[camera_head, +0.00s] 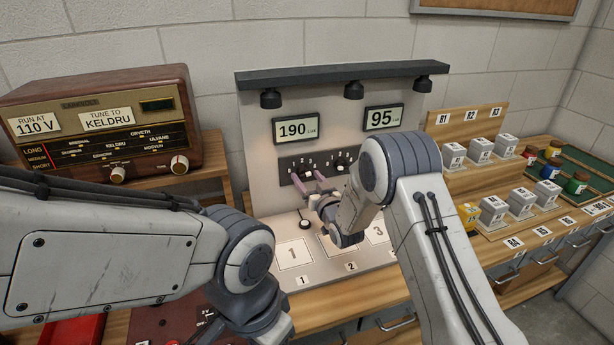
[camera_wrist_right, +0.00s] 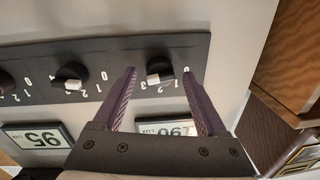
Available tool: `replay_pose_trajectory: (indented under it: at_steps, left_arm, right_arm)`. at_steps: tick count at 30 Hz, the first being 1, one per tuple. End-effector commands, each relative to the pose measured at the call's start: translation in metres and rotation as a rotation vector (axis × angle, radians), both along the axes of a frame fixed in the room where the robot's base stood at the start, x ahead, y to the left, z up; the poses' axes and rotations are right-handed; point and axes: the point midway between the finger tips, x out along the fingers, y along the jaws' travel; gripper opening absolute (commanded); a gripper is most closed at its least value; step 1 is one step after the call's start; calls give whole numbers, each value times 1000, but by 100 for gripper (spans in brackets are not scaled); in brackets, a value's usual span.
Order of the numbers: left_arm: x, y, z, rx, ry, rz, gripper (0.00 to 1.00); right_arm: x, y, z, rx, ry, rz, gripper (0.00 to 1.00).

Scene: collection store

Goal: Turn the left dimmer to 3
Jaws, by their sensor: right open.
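The left dimmer (camera_wrist_right: 160,68) is a small dark knob with a pale face on a black panel (camera_wrist_right: 112,58), with white numerals around it. The right wrist view shows it upside down, and I cannot read its setting for certain. My right gripper (camera_wrist_right: 160,72) is open, its two purple fingers on either side of this knob in the picture. I cannot tell whether they touch it. In the head view the right gripper (camera_head: 309,180) is at the panel's left part and partly covers it. My left arm's fingers are not in view.
A display reading 190 (camera_head: 297,128) hangs above the panel's left part, and one reading 95 (camera_head: 384,117) to its right. Another dimmer (camera_wrist_right: 72,75) is beside the left one. A radio (camera_head: 100,125) stands left.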

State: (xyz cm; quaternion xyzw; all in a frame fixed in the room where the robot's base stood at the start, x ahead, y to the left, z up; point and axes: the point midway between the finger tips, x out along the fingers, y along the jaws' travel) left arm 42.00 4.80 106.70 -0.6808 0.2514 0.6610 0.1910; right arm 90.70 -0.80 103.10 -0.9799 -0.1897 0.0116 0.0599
Motion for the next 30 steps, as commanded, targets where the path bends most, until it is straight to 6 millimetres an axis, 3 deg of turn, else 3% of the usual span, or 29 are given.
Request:
replay_pose_trajectory:
  at_steps: [9,10,15,16,23,30]
  left_arm:
    - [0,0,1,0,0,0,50]
    - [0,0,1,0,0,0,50]
    - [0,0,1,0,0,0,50]
    - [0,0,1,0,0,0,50]
    - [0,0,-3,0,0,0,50]
    - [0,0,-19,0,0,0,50]
  right_arm:
    - [3,2,0,0,1,0,75]
    - [3,2,0,0,1,0,71]
    - [3,1,0,0,1,0,6]
    - [3,1,0,0,1,0,0]
    - [3,1,-1,-15,-5,0,0]
    - [3,1,-3,-112,-38,0,0]
